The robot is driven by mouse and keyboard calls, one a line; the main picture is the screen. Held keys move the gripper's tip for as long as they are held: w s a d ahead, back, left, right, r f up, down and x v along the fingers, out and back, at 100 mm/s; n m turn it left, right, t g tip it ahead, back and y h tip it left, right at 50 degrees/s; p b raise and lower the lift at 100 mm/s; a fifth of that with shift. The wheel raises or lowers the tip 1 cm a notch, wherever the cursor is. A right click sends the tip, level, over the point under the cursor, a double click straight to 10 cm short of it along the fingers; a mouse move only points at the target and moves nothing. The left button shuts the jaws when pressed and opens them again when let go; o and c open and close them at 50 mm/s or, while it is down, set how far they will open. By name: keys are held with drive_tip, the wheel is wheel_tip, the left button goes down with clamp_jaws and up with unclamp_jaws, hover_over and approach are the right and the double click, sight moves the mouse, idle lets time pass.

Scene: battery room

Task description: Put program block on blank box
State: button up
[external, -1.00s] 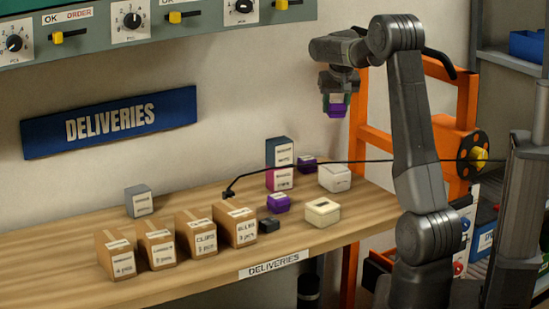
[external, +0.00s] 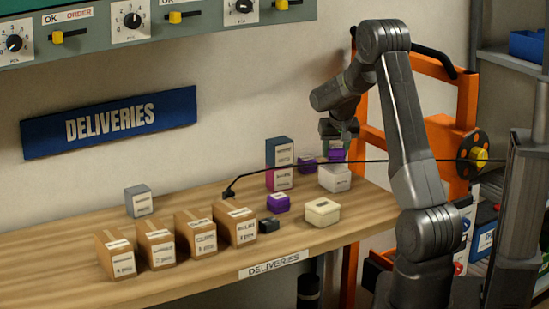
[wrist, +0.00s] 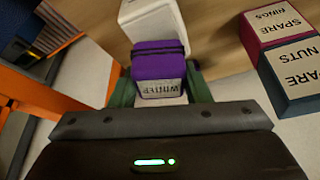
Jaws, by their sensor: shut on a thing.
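My gripper (external: 335,148) is shut on a purple-topped block (wrist: 158,62) with a white label that seems to read "WINTER", upside down in the wrist view. The green fingers (wrist: 160,86) are on both sides of it. In the external view the held block (external: 336,155) is just above a white box (external: 334,181) near the right end of the bench. I cannot tell whether they touch. The white box also shows beyond the block in the wrist view (wrist: 150,18). A cream box (external: 322,213) stands nearer the front edge. I cannot tell which of them is the blank box.
Purple boxes (external: 278,203) (external: 307,165) stand close by. A stack of a dark box (external: 279,152) and a pink box (external: 279,180) is to the left. Several cardboard boxes (external: 236,226) line the bench (external: 190,278). A black cable crosses the view.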

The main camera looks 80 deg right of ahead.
drive_tip(key=shift+f, duration=0.7)
drive_tip(key=shift+f, duration=0.15)
drive_tip(key=o, duration=1)
drive_tip(key=shift+r, duration=0.35)
drive_tip(key=b+v, duration=0.1)
drive_tip(key=v, duration=1)
drive_tip(key=shift+a+r, duration=0.2)
drive_tip(key=shift+r, duration=0.1)
